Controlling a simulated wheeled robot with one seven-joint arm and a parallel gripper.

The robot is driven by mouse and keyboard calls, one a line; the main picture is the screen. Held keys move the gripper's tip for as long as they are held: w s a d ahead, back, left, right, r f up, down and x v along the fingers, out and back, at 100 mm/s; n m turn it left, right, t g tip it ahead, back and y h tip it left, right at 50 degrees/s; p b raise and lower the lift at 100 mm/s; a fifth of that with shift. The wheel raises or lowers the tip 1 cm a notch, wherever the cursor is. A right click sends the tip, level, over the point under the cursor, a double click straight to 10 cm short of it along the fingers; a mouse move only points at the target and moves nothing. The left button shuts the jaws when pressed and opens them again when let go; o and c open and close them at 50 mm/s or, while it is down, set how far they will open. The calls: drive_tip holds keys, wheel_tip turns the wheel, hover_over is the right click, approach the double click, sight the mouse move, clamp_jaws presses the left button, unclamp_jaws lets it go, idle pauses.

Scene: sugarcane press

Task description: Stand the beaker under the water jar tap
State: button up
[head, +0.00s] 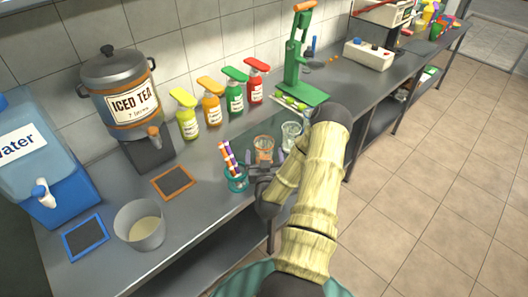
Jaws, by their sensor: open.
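The water jar (30,150) is a blue dispenser at the far left, with a white tap (42,194) at its front. A blue-framed dark mat (85,237) lies on the counter in front of it. Two glass vessels stand near my gripper: an orange-tinted one (264,146) and a clear one (291,132). I cannot tell for sure which is the beaker. My gripper (263,168) is open, low over the counter, just in front of the orange-tinted vessel. My arm hides part of the clear vessel's surroundings. I cannot tell whether my gripper touches the orange-tinted vessel.
A teal cup of colored sticks (236,178) stands close left of my gripper. A pale tub (141,226) and a brown-framed mat (173,182) lie toward the water jar. An iced tea urn (120,95), several bottles (211,110) and a green press (296,65) stand behind.

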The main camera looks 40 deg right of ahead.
sight(264, 136)
drive_tip(key=shift+x, duration=2.2)
drive_tip(key=w+d, duration=0.1)
drive_tip(key=w+d+f+b, duration=0.1)
drive_tip(key=w+d, duration=0.1)
drive_tip(key=shift+w+f, duration=0.15)
drive_tip(key=shift+w, duration=0.05)
drive_tip(key=shift+w+d, duration=0.15)
drive_tip(key=shift+w, duration=0.15)
drive_tip(key=c, duration=1.4)
drive_tip(key=shift+r+b, duration=0.7)
drive_tip(key=shift+r, duration=4.35)
